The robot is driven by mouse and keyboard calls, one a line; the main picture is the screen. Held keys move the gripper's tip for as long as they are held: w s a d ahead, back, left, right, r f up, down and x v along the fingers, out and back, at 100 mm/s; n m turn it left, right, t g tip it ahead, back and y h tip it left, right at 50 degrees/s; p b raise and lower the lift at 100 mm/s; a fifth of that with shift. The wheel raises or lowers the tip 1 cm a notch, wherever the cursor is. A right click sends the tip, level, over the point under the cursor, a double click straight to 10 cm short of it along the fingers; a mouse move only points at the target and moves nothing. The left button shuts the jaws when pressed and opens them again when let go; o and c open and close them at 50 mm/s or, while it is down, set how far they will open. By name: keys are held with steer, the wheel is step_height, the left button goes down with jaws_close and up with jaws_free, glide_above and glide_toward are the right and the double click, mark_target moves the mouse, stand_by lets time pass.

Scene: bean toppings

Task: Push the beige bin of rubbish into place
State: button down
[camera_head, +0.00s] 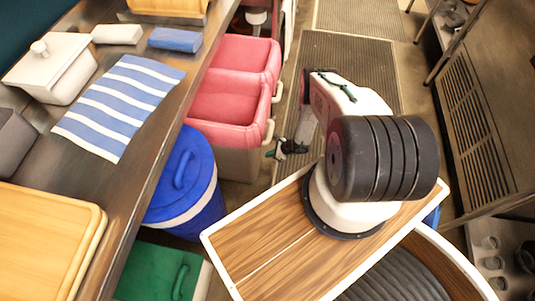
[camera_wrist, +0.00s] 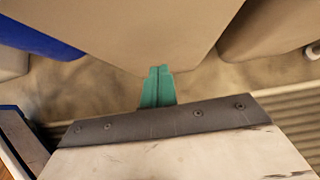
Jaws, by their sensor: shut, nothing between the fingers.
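Two beige bins with pink-red liners over their rims stand beside the counter. The nearer bin (camera_head: 238,163) shows its beige side, and the farther bin (camera_head: 243,53) stands just behind it. My gripper (camera_head: 274,153) is low, just right of the nearer bin, with its fingers together and empty. In the wrist view, the teal fingertips of my gripper (camera_wrist: 159,72) overlap the lower edge of a beige bin wall (camera_wrist: 150,30). I cannot tell whether they touch it. A second beige bin (camera_wrist: 270,30) is to its right. The bins' contents are not clear.
A blue lidded bin (camera_head: 185,180) stands close in front of the beige bins, and a green lid (camera_head: 160,272) is nearer. The counter (camera_head: 150,140) runs along the left. Floor with ribbed mats (camera_head: 355,60) is open beyond my arm; a grilled cabinet (camera_head: 475,120) bounds the right.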

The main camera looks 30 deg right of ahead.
steer(key=v, duration=1.1)
steer(key=shift+s+d+f, duration=0.2)
steer(key=shift+s+f, duration=0.1)
steer(key=shift+f, duration=0.05)
